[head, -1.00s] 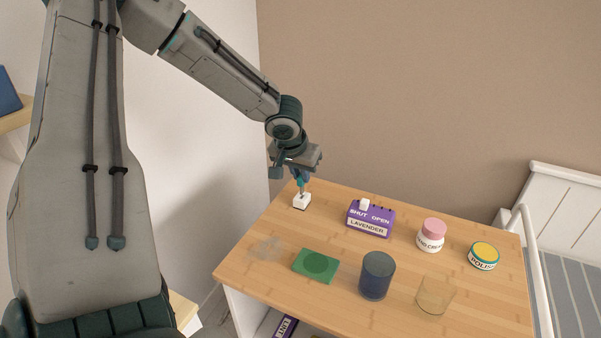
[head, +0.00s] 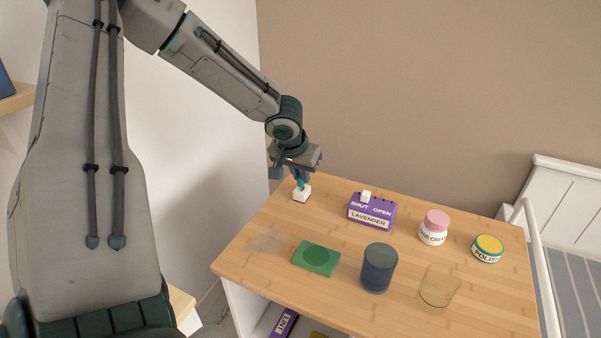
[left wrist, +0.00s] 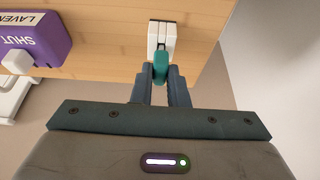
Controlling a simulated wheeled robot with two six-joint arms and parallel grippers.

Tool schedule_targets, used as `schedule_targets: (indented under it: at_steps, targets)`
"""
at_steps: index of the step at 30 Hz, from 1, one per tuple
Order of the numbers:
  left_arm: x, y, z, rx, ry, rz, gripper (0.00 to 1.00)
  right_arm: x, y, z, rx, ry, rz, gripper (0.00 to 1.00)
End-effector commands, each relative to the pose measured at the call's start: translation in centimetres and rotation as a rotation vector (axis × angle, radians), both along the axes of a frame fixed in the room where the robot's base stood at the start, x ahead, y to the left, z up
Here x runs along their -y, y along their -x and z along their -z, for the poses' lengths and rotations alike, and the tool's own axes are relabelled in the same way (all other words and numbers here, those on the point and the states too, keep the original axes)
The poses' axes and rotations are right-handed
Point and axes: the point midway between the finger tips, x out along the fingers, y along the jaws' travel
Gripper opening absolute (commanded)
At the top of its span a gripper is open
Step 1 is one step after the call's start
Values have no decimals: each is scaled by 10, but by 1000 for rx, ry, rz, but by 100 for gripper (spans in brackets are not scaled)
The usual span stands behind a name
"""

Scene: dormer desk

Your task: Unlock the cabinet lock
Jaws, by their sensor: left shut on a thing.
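My left gripper (head: 301,178) is at the desk's far left corner, pointing down and shut on a small teal key-like piece (left wrist: 160,72). Right below it is a small white block (head: 301,195) with a dark slot; it also shows in the left wrist view (left wrist: 154,36). The teal piece overlaps the block's near end there; I cannot tell how deep it sits in the slot. A purple box (head: 386,223) marked SHUT, OPEN and LAVENDER stands right of the block. Its white knob (head: 366,196) is on the SHUT side. My right gripper is not in view.
On the wooden desk (head: 260,277) stand a green coaster (head: 308,266), a dark blue cup (head: 378,270), a clear glass (head: 438,287), a pink-lidded jar (head: 435,224) and a yellow-topped tin (head: 488,246). Bare wood lies between the block and the purple box.

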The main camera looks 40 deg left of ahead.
Motion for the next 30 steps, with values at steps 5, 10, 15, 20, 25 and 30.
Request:
schedule_targets:
  at_steps: [5,10,15,20,25,30]
  targets:
    - [0,0,6,0,0,0,0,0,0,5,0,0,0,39]
    - [0,0,10,0,0,0,0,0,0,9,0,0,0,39]
    - [0,0,8,0,0,0,39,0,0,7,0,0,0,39]
    - [0,0,8,0,0,0,39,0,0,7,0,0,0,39]
    - [1,1,4,2,1,-1,39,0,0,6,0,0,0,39]
    - [3,8,-16,4,2,-1,39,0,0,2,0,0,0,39]
